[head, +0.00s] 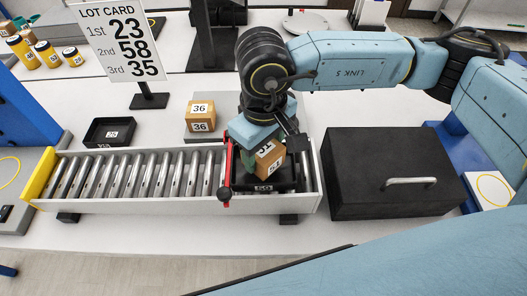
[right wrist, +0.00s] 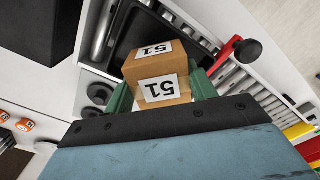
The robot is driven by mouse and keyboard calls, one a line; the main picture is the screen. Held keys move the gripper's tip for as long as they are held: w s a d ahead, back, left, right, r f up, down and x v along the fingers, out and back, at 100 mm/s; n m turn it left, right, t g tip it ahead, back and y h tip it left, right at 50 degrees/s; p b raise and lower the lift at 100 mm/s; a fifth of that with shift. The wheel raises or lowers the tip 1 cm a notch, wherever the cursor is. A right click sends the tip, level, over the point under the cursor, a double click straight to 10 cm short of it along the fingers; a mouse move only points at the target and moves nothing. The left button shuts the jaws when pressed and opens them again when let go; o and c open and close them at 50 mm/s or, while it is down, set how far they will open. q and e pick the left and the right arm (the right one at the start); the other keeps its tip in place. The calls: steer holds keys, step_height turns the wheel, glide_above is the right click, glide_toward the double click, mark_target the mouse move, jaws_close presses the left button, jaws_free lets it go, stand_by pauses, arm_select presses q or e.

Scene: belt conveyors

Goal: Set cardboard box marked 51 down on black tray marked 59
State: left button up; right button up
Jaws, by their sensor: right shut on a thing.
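The cardboard box marked 51 (head: 270,159) is in my right gripper (head: 257,158), whose green fingers (right wrist: 158,95) sit on both sides of it. The right wrist view shows the box (right wrist: 160,82) with its labels upside down. The black tray marked 59 (head: 264,188) lies on the right end of the roller conveyor, under the gripper. The tray (right wrist: 138,38) also shows behind the box in the right wrist view. I cannot tell whether the box touches the tray floor. My left gripper does not show.
A red stop bar (head: 227,165) crosses the conveyor (head: 130,205) left of the tray. A black case with a handle (head: 392,172) stands right. A cardboard box marked 36 (head: 200,116) and a black tray marked 25 (head: 108,132) stand behind. A lot card (head: 121,42) stands at back left.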

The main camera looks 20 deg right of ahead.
step_height(320, 180, down, 2)
steer(key=shift+f, duration=0.1)
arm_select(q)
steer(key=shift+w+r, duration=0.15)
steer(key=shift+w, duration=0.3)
arm_select(e)
steer(key=o, duration=1.1)
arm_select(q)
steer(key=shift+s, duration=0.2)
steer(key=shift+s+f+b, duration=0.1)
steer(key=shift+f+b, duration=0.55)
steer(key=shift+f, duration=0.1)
arm_select(e)
step_height(320, 180, up, 12)
steer(key=shift+r, duration=0.1)
